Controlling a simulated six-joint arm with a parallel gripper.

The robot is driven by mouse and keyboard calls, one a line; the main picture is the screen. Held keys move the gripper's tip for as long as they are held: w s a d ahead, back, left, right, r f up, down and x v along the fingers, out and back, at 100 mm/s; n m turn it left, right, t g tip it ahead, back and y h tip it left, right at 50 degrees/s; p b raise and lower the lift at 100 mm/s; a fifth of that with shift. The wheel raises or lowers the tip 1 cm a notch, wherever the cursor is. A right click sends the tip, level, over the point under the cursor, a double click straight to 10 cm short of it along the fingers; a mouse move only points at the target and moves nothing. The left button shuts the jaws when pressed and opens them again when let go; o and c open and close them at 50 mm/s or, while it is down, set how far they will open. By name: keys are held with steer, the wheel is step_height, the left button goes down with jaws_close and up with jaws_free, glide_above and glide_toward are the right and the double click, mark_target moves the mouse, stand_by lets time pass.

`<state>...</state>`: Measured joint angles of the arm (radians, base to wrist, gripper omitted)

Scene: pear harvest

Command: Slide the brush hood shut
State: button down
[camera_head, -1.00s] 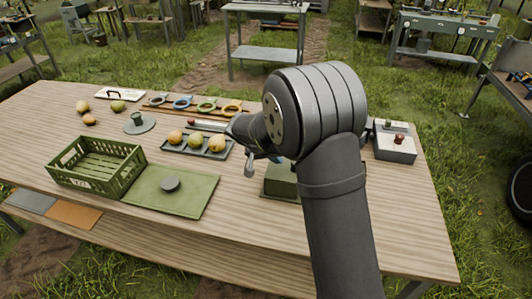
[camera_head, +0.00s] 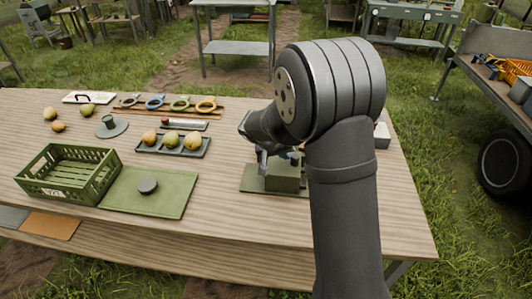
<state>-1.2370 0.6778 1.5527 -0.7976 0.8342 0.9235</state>
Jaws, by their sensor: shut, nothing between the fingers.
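A green boxy device on a flat green base (camera_head: 256,184) stands on the table right of the middle, partly behind my arm. It may be the brush unit, but its hood cannot be made out. A small blue part shows at its top, close to my gripper. My gripper (camera_head: 263,167) is shut and empty, pointing down over the left side of this device. The wrist and forearm hide much of the device, and I cannot tell whether the fingers touch it.
A dark tray (camera_head: 204,150) with several pears lies left of the device. A green mat (camera_head: 170,199) with a dark round disc and a green crate (camera_head: 73,198) are further left. Coloured rings lie behind.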

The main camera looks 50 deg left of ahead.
steer(key=w+d, duration=0.3)
steer(key=shift+d, duration=0.1)
steer(key=shift+w, duration=0.1)
steer(key=s+a, duration=0.1)
steer(key=s, duration=0.1)
steer(key=s+a+r, duration=0.1)
steer(key=s, duration=0.1)
steer(key=shift+a+r, duration=0.1)
steer(key=shift+a, duration=0.3)
steer(key=v, duration=0.9)
